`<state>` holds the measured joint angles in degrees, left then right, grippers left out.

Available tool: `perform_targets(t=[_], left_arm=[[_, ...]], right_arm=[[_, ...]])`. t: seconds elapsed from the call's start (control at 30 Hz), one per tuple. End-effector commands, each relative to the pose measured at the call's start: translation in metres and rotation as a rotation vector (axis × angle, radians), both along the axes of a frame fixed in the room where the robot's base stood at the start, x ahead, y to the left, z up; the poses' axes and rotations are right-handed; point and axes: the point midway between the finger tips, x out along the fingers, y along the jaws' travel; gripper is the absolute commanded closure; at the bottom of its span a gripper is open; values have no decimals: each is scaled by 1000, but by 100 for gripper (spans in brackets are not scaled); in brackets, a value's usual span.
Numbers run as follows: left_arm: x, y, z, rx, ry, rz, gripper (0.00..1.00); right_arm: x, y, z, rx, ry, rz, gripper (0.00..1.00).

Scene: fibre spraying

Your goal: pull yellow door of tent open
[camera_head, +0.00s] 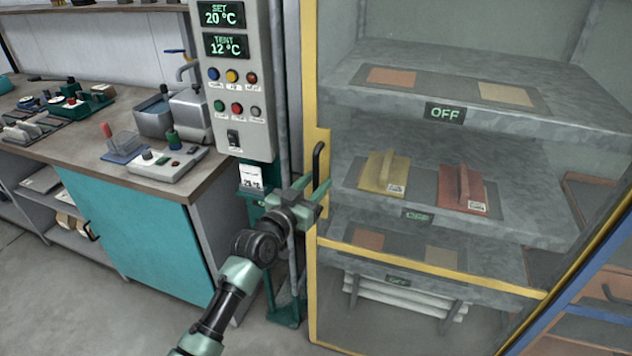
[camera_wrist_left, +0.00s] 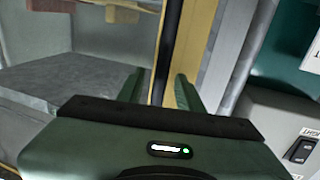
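The tent's yellow-framed clear door (camera_head: 309,80) stands at the right in the head view and looks shut. Its black upright handle (camera_head: 318,165) is on the left frame post. My left gripper (camera_head: 314,188) is at the lower part of this handle. In the left wrist view, the handle (camera_wrist_left: 163,55) runs down between the two green fingers (camera_wrist_left: 160,88), with a gap showing on either side. The gripper is open around the handle. The yellow post (camera_wrist_left: 196,45) shows just behind it. My right gripper is in neither view.
A grey control box (camera_head: 239,80) reading SET 20 and TENT 12 stands left of the door. Inside, shelves (camera_head: 450,170) hold a yellow and a red tool. A bench (camera_head: 60,150) with a teal cabinet (camera_head: 135,240) is at left. A blue-edged rack is at lower right.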

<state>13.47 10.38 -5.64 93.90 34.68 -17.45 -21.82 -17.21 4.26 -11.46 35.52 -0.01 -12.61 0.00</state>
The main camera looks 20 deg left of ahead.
Motion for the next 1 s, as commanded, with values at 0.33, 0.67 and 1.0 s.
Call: perform_targets(t=[0.33,0.67,1.0], left_arm=[[3,-1,0,-1,1,-1,72],[3,-1,-1,0,1,0,100],[3,-1,-1,0,2,0,100]], right_arm=[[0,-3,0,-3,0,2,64],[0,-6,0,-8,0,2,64],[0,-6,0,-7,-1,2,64]])
